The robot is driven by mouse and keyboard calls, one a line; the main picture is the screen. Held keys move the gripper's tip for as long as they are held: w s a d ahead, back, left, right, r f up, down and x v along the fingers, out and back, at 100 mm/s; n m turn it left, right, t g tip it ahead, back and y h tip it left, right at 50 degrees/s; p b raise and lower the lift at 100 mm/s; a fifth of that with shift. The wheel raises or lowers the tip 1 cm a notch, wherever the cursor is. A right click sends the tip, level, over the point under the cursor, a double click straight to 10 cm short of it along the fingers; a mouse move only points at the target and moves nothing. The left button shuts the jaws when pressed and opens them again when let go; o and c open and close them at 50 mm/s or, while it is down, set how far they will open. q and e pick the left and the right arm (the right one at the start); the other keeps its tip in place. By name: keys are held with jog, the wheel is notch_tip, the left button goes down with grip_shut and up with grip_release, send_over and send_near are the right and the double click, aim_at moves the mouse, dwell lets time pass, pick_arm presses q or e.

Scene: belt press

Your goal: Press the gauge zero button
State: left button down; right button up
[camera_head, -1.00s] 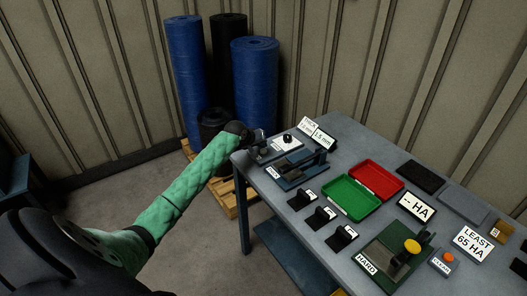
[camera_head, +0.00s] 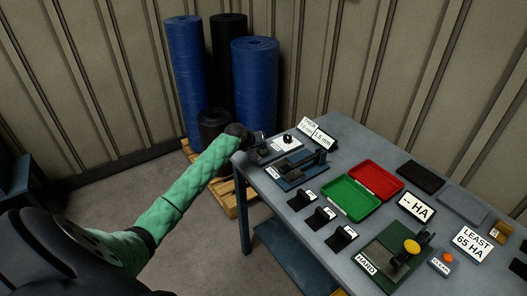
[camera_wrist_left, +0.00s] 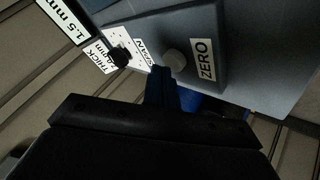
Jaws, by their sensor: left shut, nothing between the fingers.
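The gauge zero button is a small pale grey round button (camera_wrist_left: 174,61) beside a white ZERO label (camera_wrist_left: 205,60) on a grey-blue box face (camera_wrist_left: 200,25) in the left wrist view. My left gripper (camera_wrist_left: 161,80) is shut and empty, with its blue fingertips close to the button. I cannot tell whether they touch it. In the head view my left gripper (camera_head: 257,136) is at the table's near left corner, beside the gauge unit (camera_head: 284,147). The button is too small to make out there. My right gripper is out of view.
On the table (camera_head: 260,183) are a black knob (camera_wrist_left: 121,56) by a SPAN label, a blue fixture (camera_head: 300,170), green (camera_head: 350,208) and red (camera_head: 376,190) trays, and a hardness tester (camera_head: 378,262). Blue and black rolls (camera_head: 254,75) stand on a pallet behind my arm.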

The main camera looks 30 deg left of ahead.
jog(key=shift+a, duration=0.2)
pick_arm(q)
jog(key=shift+f, duration=0.1)
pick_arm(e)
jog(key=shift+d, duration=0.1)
pick_arm(q)
jog(key=shift+f, duration=0.35)
jog(key=shift+r+p, duration=0.85)
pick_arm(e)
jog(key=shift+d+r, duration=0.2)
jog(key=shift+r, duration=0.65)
pick_arm(q)
jog(key=shift+r, duration=0.1)
